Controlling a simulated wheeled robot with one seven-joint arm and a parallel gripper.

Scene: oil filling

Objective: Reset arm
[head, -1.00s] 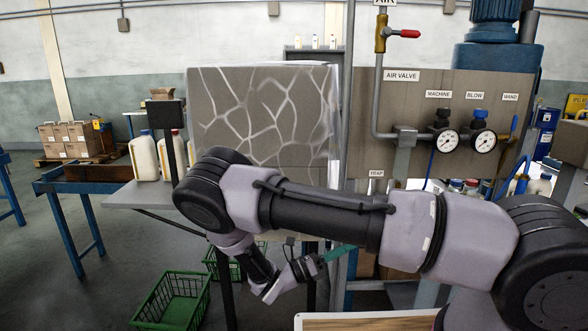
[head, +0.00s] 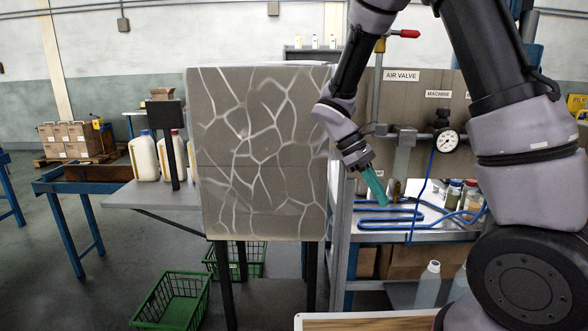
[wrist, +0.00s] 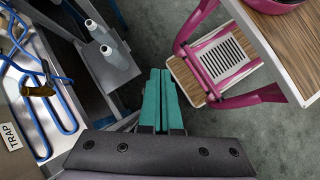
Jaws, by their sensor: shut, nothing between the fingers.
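My gripper (head: 375,187) has green fingers. In the head view it hangs, pointing down and to the right, in front of the metal workbench (head: 450,236), just right of the grey panel with pale crack lines (head: 262,150). In the wrist view the green fingers of my gripper (wrist: 162,100) lie side by side, shut and empty, above the grey floor. My arm rises out of the top of the head view and comes back down on the right side.
A blue hose (head: 410,214) and several small bottles lie or stand on the workbench. Two grey bottles (wrist: 107,48) stand on a lower shelf. A pink-framed step (wrist: 222,58) stands right of the fingers. Green baskets (head: 175,300) sit on the floor at left.

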